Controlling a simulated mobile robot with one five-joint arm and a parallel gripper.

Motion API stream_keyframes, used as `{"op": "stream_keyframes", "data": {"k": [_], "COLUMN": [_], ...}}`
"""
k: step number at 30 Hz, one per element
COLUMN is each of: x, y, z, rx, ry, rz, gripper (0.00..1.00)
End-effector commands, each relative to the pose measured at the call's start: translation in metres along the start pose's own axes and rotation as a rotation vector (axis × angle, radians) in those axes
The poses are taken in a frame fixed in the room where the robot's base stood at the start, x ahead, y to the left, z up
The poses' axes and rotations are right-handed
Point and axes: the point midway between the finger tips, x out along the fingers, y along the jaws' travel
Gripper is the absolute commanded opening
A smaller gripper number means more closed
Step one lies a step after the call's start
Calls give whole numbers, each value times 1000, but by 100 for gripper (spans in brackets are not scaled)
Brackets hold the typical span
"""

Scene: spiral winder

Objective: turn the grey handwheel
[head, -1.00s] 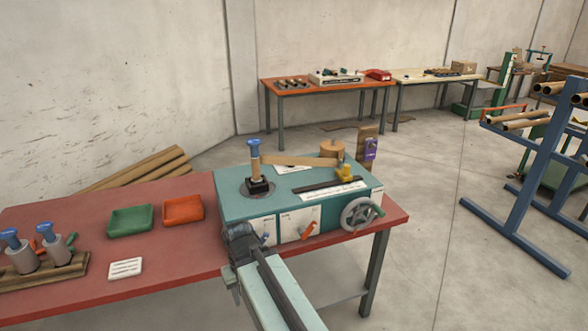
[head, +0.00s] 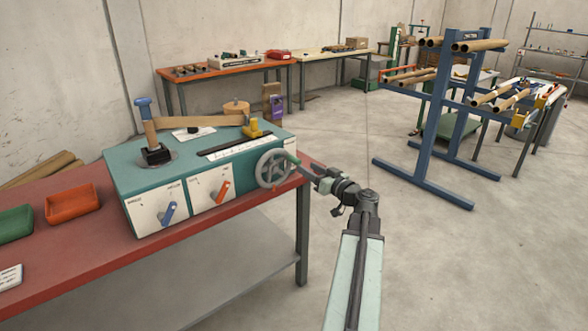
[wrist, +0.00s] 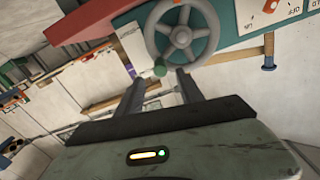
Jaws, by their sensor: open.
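The grey handwheel (head: 272,168) is on the right part of the front of the teal winder (head: 140,180). It has spokes and a green handle knob (head: 294,159) on its rim, at the right in the head view. In the wrist view the handwheel (wrist: 182,34) is at the top centre, with the green knob (wrist: 160,68) at its lower edge. My gripper (wrist: 158,80) is open, its two fingers apart and pointing at the wheel's knob side. The knob appears between the fingertips; I cannot tell how far beyond them it lies. In the head view my gripper (head: 306,172) is just right of the wheel.
A blue lever (head: 169,212) and an orange lever (head: 222,190) are on the winder's front. The red table (head: 90,275) ends just right of the winder. Open floor lies right of it, up to a blue tube rack (head: 440,130).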

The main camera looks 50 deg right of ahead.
Motion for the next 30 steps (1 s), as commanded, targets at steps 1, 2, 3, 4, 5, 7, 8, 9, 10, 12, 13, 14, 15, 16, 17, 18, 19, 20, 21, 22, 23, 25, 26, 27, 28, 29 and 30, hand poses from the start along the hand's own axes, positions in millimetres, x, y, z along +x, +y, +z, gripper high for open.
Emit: {"op": "stream_keyframes", "data": {"k": [1, 2, 3, 4, 5, 7, 8, 9, 10, 12, 13, 14, 15, 16, 17, 18, 19, 20, 21, 22, 23, 25, 26, 27, 28, 29, 30], "x": [0, 0, 2, 5, 8, 20, 26, 34, 40, 53, 58, 63, 68, 71, 74, 77, 78, 79, 79, 79, 79, 79, 79, 79, 79, 79, 79], "y": [1, 0, 0, 0, 1, 1, 1, 1, 1, 1, 0, 1, 1, 0, -1, -1, -1, -2, -2, -2, -2, -2, -2, -2, -2, -2, -2], "z": [-1, -1, -2, -2, -2, -2, -1, -1, -1, -1, -1, -1, -1, -1, -1, -1, -1, -1, 0, 0, 0, 0, 0, 0, 0, 0, 0], "rx": [-1, -1, -1, -1, 0, 0, 0, 0, 0, 0, 0, 0, 0, 0, 0, 0, 0, 1, 1, 1, 1, 1, 1, 1, 1, 1, 1], "ry": [2, 2, 2, 1, 1, 0, 0, 0, -1, -1, -1, -1, -1, -1, -1, -1, -1, -1, -1, -1, -1, -1, -1, -1, -1, -1, -1], "rz": [2, 1, 0, -1, -1, -2, -2, -4, -4, -3, -4, -4, -3, -3, -4, -4, -4, -4, -4, -3, -3, -3, -3, -3, -3, -3, -3], "gripper": [44, 44, 44, 44, 44, 44, 44, 44, 44, 44, 44, 44, 44, 44, 44, 44, 44, 44, 44, 44, 44, 44, 44, 42, 33, 25, 14]}}
